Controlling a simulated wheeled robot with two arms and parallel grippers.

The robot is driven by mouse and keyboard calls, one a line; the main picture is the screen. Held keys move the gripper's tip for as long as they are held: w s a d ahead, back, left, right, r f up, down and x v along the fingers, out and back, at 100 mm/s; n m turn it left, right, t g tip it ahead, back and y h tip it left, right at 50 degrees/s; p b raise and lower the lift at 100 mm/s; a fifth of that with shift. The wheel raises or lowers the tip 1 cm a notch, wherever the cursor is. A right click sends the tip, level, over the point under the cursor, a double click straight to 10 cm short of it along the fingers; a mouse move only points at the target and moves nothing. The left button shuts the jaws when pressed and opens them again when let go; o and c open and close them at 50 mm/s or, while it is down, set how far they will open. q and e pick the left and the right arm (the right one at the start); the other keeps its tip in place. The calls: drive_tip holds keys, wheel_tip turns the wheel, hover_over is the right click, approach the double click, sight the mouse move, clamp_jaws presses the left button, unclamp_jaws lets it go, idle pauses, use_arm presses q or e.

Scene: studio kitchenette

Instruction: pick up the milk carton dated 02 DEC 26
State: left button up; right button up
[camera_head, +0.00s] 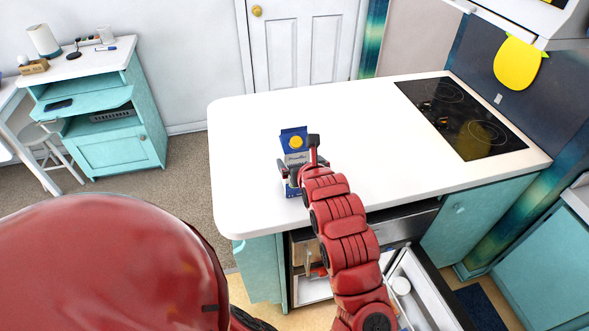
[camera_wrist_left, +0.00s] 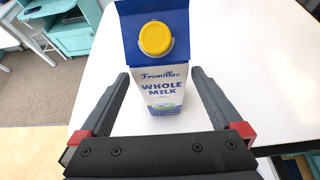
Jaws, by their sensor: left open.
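A blue and white milk carton (camera_head: 294,146) with a yellow cap stands upright on the white counter. In the left wrist view the carton (camera_wrist_left: 160,88) reads "Whole Milk" on its front; no date is legible in either view. My left gripper (camera_head: 298,160) is open at the carton, and in the wrist view its two fingers (camera_wrist_left: 160,76) flank the carton, one on each side, with gaps visible. The gripper and arm hide part of the carton's lower right in the head view. My right gripper is not in view.
The white counter (camera_head: 250,125) is otherwise clear around the carton. A black cooktop (camera_head: 461,117) is set into its right end. An open drawer (camera_head: 425,290) with items inside sits below the front edge. A teal cabinet (camera_head: 112,150) stands far left.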

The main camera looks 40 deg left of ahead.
use_arm(q)
drive_tip(key=shift+a, duration=0.3)
drive_tip(key=shift+w+a+f+p, duration=0.1)
drive_tip(key=shift+w+a+p, duration=0.15)
drive_tip(key=shift+p, duration=0.15)
drive_tip(key=p+x, duration=0.1)
drive_tip(key=x, duration=0.2)
drive_tip(key=shift+w+p, duration=0.2)
drive_tip(key=shift+p, duration=0.1)
drive_tip(key=shift+w+a+f, duration=0.25)
drive_tip(key=shift+a+f, duration=0.05)
drive_tip(key=shift+f, duration=0.1)
clamp_jaws()
